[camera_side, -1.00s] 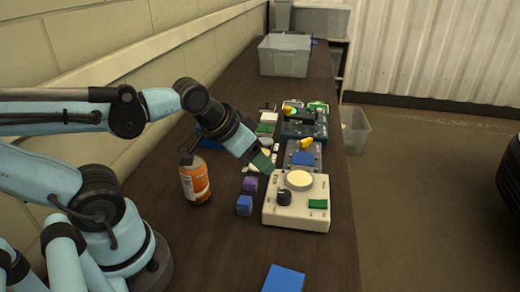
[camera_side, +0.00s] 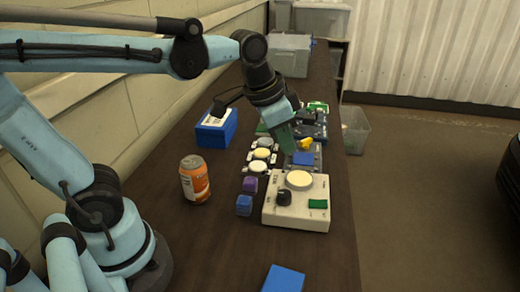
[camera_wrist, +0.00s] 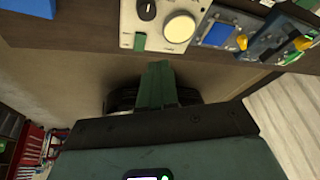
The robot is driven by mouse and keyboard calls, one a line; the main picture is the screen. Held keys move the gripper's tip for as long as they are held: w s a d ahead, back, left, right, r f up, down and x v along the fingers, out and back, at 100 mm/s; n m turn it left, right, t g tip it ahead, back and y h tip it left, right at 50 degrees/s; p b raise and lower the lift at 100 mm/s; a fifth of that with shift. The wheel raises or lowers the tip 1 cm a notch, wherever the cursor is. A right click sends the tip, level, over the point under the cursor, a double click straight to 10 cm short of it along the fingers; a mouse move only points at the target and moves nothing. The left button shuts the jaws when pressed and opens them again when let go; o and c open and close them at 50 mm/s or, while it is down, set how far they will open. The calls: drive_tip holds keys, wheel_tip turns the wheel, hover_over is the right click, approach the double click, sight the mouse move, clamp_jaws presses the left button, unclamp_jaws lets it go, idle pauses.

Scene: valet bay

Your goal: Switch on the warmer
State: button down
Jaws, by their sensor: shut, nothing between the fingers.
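A cream box with a round pale plate, which looks like the warmer (camera_side: 278,216), stands near the right edge of the bench. On it are a black knob (camera_side: 284,198) and a green rocker switch (camera_side: 318,204); I cannot tell the switch's position. In the wrist view the warmer (camera_wrist: 160,43) is at the top, with its green switch (camera_wrist: 140,41) and black knob (camera_wrist: 147,10). My gripper (camera_side: 289,150) is shut and empty, raised above the area behind the warmer. Its green fingers (camera_wrist: 158,68) show below the warmer in the wrist view, apart from it.
A grey panel with a blue square (camera_side: 303,158) and yellow lever stands behind the warmer. To the left are a blue cube (camera_side: 244,205), a purple cube (camera_side: 250,185), an orange can (camera_side: 195,180) and a blue box (camera_side: 217,133). A blue block (camera_side: 284,279) lies in front.

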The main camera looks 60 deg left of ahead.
sight(325, 203)
drive_tip(key=w+d+r+m+g, duration=0.1)
drive_tip(key=w+d+m+g, duration=0.2)
drive_tip(key=w+d+m, duration=0.1)
drive_tip(key=shift+w+d+r+m, duration=0.25)
drive_tip(key=shift+w+d+m, duration=0.15)
drive_tip(key=shift+w+d, duration=0.4)
drive_tip(key=f, duration=0.9)
drive_tip(key=w+d+f, duration=0.1)
drive_tip(key=f, duration=0.4)
drive_tip(key=shift+d, duration=0.1)
drive_tip(key=shift+w, duration=0.1)
drive_tip(key=shift+f, duration=0.15)
